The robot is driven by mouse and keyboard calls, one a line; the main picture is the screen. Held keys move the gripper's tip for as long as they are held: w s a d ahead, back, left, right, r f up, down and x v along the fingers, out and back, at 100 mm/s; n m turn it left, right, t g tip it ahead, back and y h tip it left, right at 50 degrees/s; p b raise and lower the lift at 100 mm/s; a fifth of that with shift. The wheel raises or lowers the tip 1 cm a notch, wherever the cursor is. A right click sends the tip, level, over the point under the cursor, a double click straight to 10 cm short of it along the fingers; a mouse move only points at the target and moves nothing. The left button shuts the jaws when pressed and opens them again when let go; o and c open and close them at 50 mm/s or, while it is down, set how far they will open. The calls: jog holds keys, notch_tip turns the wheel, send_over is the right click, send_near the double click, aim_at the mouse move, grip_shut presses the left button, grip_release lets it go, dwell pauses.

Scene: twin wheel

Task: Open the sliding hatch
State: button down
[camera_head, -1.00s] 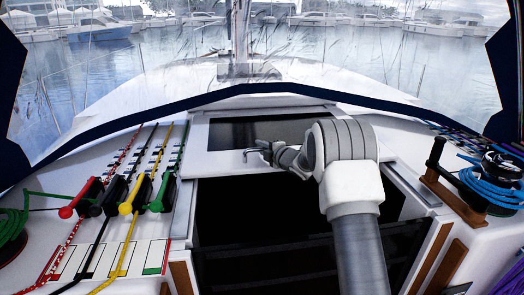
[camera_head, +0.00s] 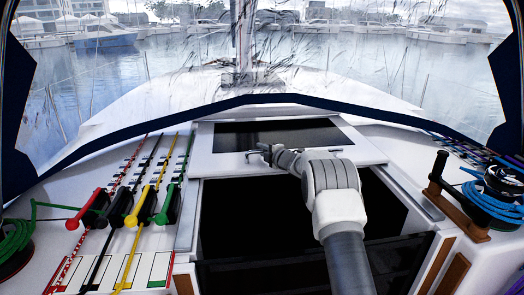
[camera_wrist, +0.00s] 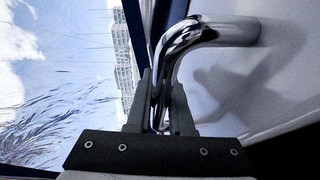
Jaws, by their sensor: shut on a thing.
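The sliding hatch (camera_head: 220,161) is a white panel with a dark window, lying at the far end of a dark opening in the deck. A chrome bent handle (camera_wrist: 205,30) sticks out from its white surface in the wrist view. My gripper (camera_head: 262,150) is at the hatch's near edge. In the wrist view my gripper (camera_wrist: 160,105) has its two grey fingers shut on the lower end of the handle. The handle's small end is partly hidden between the fingers.
The companionway opening (camera_head: 275,215) is wide and dark below the arm. Rope clutches with coloured levers (camera_head: 125,207) stand at left. A winch with blue rope (camera_head: 490,195) and a winch handle (camera_head: 437,172) stand at right. A windscreen (camera_head: 330,85) rises beyond the hatch.

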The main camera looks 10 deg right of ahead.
jog(key=c, duration=1.1)
grip_release()
jog(key=b+v, duration=0.3)
jog(key=v, duration=1.4)
jog(key=shift+s+d+r, duration=0.1)
jog(key=shift+s+r, duration=0.05)
